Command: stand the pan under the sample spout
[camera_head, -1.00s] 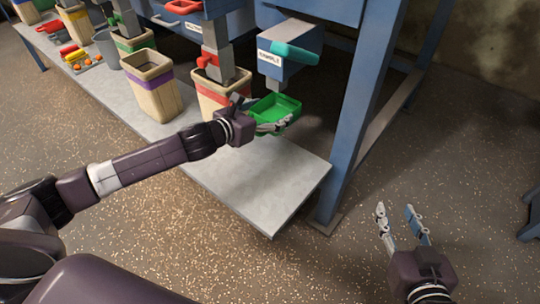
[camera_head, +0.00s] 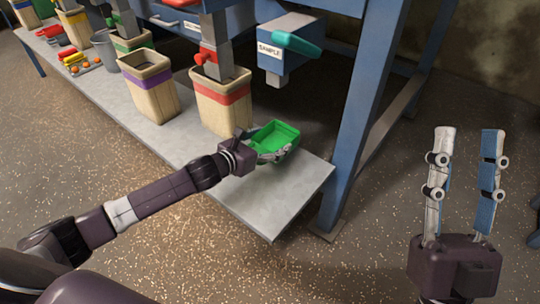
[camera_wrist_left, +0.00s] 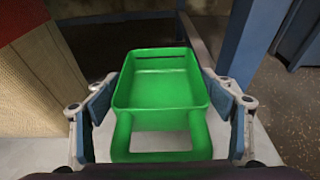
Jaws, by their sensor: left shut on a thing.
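The green pan (camera_head: 277,134) is at the right end of the grey platform (camera_head: 285,198), below the sample spout (camera_head: 277,80) in the head view. The spout hangs from a box labelled SAMPLE with a teal handle (camera_head: 297,44). My left gripper (camera_head: 270,142) is shut on the pan. In the left wrist view the pan (camera_wrist_left: 165,92) looks level and empty, its looped handle toward the wrist, between the two fingers (camera_wrist_left: 165,110). I cannot tell whether the pan's base touches the platform. My right gripper (camera_head: 467,132) is open and empty, off to the right.
A bin with a red band (camera_head: 222,100) stands just left of the pan, and one with a purple band (camera_head: 150,85) further left. A blue frame post (camera_head: 358,120) rises right of the pan. The platform's front right corner is bare.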

